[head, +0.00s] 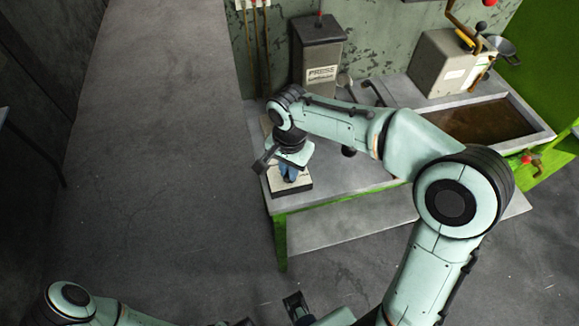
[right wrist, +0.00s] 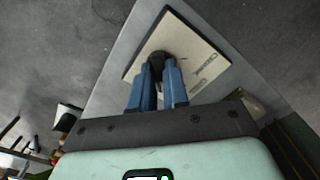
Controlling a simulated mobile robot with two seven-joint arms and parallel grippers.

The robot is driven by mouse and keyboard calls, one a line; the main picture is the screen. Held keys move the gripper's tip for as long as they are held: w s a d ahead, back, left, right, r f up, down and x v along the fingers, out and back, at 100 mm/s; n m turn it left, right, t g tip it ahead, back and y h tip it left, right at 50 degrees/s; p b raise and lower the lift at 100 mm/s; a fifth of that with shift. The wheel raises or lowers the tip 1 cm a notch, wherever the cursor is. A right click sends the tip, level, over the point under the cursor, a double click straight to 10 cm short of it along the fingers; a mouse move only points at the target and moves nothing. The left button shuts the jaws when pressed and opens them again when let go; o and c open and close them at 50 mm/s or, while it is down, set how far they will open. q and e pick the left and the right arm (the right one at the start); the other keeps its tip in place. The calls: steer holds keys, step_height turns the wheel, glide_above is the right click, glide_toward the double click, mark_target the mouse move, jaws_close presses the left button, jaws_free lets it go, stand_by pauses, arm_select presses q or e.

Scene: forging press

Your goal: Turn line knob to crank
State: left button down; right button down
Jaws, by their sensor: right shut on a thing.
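The line knob, a dark round knob (right wrist: 158,60), stands on a pale beige plate (right wrist: 196,42) with small dark lettering that I cannot read. My right gripper (right wrist: 160,72) has its two blue fingers shut around the knob, reaching down to the plate. In the head view, the right gripper (head: 290,174) is above the plate's box (head: 297,189) at the bench's near left corner, and the wrist hides the knob. The knob's pointing direction cannot be made out. Part of what looks like my left gripper (head: 297,306) shows at the bottom edge, its jaws unclear.
A grey box marked PRESS (head: 319,52) stands at the back of the bench (head: 335,178). Open floor (head: 165,160) lies to the left.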

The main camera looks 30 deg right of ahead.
arm_select(q)
steer(key=shift+r, duration=0.15)
arm_select(e)
steer(key=shift+n, duration=0.3)
steer(key=n+p, duration=0.1)
steer(key=n, duration=0.3)
steer(key=shift+r, duration=0.1)
steer(key=n+p, duration=0.1)
steer(key=n, duration=0.3)
steer(key=n+p, duration=0.1)
steer(key=n, duration=0.4)
arm_select(q)
steer(key=r, duration=0.1)
steer(key=w+r+p, duration=0.1)
steer(key=r, duration=0.1)
steer(key=w+r, duration=0.1)
steer(key=shift+r, duration=0.2)
arm_select(e)
steer(key=n, duration=0.4)
steer(key=shift+n, duration=0.3)
steer(key=c, duration=1.1)
jaws_free()
